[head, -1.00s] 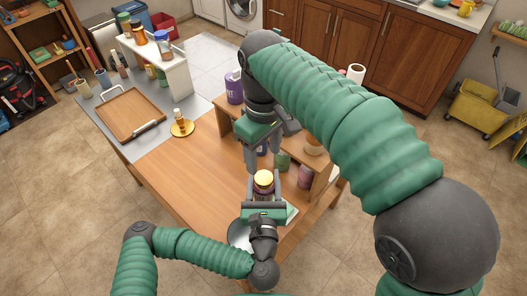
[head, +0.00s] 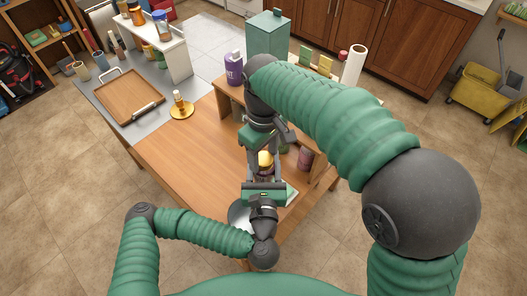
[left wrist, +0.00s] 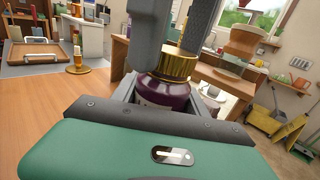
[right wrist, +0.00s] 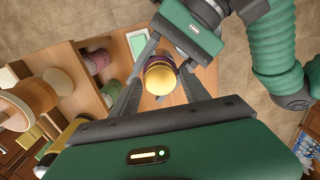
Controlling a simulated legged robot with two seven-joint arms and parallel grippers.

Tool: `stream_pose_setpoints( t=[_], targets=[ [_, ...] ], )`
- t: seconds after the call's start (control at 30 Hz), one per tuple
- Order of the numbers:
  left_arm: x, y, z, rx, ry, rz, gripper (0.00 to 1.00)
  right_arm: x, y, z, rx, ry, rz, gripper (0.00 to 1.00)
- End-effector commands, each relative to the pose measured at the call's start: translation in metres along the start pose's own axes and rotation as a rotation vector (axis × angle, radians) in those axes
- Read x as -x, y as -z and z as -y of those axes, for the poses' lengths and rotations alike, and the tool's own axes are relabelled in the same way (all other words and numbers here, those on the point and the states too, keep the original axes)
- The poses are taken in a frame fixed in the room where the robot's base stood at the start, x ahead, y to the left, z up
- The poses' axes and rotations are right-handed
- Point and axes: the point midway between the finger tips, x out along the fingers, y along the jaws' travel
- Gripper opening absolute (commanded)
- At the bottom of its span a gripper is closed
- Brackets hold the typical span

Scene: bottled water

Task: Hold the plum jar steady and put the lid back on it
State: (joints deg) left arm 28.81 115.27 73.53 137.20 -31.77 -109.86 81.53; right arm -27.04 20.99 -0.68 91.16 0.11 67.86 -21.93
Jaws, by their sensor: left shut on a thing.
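The plum jar (left wrist: 160,92) is dark purple with a pale label and stands upright between the fingers of my left gripper (head: 263,178), which is shut on it. The gold lid (left wrist: 175,65) sits on top of the jar; whether it is fully seated I cannot tell. It also shows in the right wrist view (right wrist: 158,79). My right gripper (right wrist: 160,90) is above the jar, its fingers apart on either side of the lid with gaps visible. In the head view the right gripper partly hides the lid and jar.
A wooden shelf (head: 228,103) with bottles and jars stands close behind and right of the jar. The table's left middle (head: 190,155) is clear.

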Motion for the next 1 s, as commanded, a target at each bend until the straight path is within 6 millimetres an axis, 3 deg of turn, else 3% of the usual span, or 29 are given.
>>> stream_pose_setpoints(
  t=[0.07, 0.37, 0.57, 0.67, 0.9, 1.0],
  targets=[
    [-0.0001, -0.0003, 0.0, 0.0, 0.0, 0.001, 0.0, 0.0001, 0.0, 0.0, 0.0, 0.0, 0.0, 0.41],
    [0.0, -0.0003, -0.0001, 0.001, 0.0, 0.001, 0.0, 0.0003, 0.0, -0.0004, -0.001, -0.001, 0.0, 0.02],
    [0.0, -0.0003, -0.0001, 0.001, 0.0, 0.001, 0.0, 0.0004, 0.0, -0.0007, -0.057, -0.001, 0.0, 0.0],
    [0.0, -0.0003, -0.0002, 0.001, 0.0, 0.001, 0.0, 0.0003, 0.0001, -0.0006, -0.244, -0.001, -0.001, 0.0],
    [0.0, -0.0003, -0.0001, 0.001, 0.0, 0.001, 0.0, -0.0001, 0.0, -0.0007, -0.867, -0.001, -0.001, 0.0],
    [0.0001, -0.0002, -0.0001, 0.0, 0.0, 0.0, 0.0, -0.0003, -0.0001, -0.0008, -1.014, -0.001, -0.001, 0.0]
  ],
)
